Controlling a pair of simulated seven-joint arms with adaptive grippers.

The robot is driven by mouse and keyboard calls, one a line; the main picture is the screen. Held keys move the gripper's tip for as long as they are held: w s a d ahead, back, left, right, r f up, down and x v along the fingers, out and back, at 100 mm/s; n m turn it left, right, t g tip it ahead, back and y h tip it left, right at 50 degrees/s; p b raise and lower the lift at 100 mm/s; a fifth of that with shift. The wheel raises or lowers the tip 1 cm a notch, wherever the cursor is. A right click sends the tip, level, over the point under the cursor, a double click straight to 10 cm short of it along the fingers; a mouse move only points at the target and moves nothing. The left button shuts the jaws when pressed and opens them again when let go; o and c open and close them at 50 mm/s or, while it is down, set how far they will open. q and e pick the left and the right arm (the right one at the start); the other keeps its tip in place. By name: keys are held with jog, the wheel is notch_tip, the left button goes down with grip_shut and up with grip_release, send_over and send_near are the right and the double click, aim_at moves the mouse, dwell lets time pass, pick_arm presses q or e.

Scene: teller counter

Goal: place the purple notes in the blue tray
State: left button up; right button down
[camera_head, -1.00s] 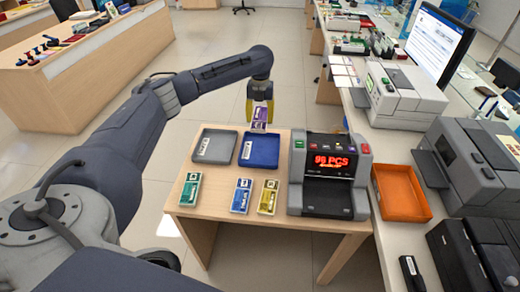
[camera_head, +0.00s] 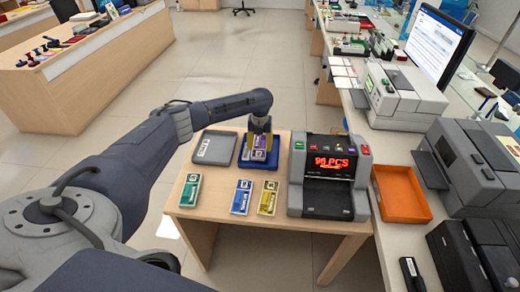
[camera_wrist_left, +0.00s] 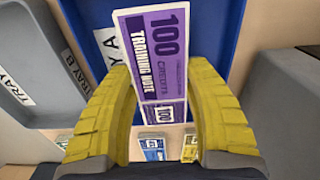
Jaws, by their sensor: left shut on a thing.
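My left gripper (camera_head: 260,137) points down over the blue tray (camera_head: 258,165) and is shut on the purple notes (camera_head: 261,143). In the left wrist view, the purple notes (camera_wrist_left: 158,62) stand on end between the yellow fingers of the left gripper (camera_wrist_left: 163,105), with "100" and "TRAINING NOTE" showing. The blue tray (camera_wrist_left: 218,25) lies behind them there. I cannot tell whether the notes touch the tray floor. My right gripper is not in view.
A grey tray (camera_head: 214,147) stands left of the blue one. Green (camera_head: 190,189), blue (camera_head: 241,196) and yellow (camera_head: 268,197) note bundles lie along the table front. A note counter (camera_head: 328,178) stands on the right; an orange tray (camera_head: 401,194) lies beyond it.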

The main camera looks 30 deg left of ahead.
aim_at(260, 145)
pick_arm(q)
jog(key=shift+f, duration=1.15)
jog(key=shift+f, duration=0.1)
jog(key=o, duration=1.2)
jog(key=shift+c, duration=0.2)
notch_tip(260, 145, up, 12)
jog(key=shift+r, duration=0.15)
